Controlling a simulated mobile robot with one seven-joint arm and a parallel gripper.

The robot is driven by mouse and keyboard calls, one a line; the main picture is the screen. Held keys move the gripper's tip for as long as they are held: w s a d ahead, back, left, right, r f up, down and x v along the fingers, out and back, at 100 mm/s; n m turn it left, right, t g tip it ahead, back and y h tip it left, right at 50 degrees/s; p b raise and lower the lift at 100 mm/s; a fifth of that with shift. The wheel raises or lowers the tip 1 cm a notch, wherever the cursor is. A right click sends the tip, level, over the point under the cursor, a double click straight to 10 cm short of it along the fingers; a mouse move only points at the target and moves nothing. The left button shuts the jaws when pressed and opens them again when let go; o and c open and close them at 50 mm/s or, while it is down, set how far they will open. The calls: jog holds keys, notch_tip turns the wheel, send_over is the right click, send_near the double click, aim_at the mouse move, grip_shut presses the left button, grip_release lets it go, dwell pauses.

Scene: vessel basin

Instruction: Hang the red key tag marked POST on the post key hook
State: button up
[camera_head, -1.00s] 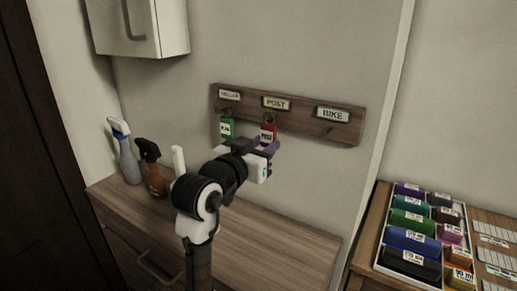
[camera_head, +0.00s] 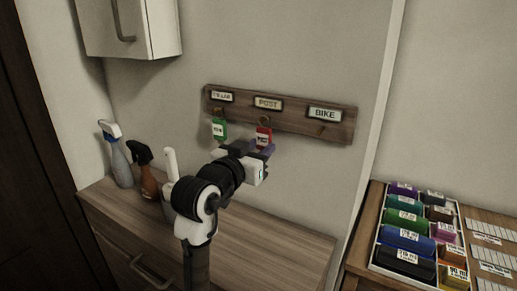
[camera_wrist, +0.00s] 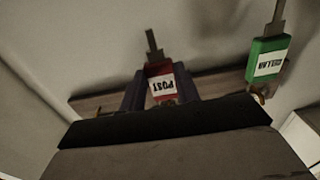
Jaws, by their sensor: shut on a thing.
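The red key tag marked POST (camera_head: 264,136) is held between the fingers of my gripper (camera_head: 260,149), in front of the hook board under the POST label (camera_head: 268,103). In the wrist view the red tag (camera_wrist: 162,86) sits between both fingers, its lettering upside down, with a grey key pointing up in the picture. A ring shows above the tag in the head view, near the post key hook. I cannot tell whether the ring is around the hook or only in front of it.
A green tag marked CELLAR (camera_head: 219,129) hangs left of the red one. The BIKE hook (camera_head: 321,131) at the right is bare. Spray bottles (camera_head: 147,171) stand on the cabinet at left. A tray of coloured rolls (camera_head: 405,237) is at lower right. A wall cupboard (camera_head: 128,25) is at upper left.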

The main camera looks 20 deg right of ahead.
jog(key=o, duration=1)
jog(key=shift+o, duration=0.2)
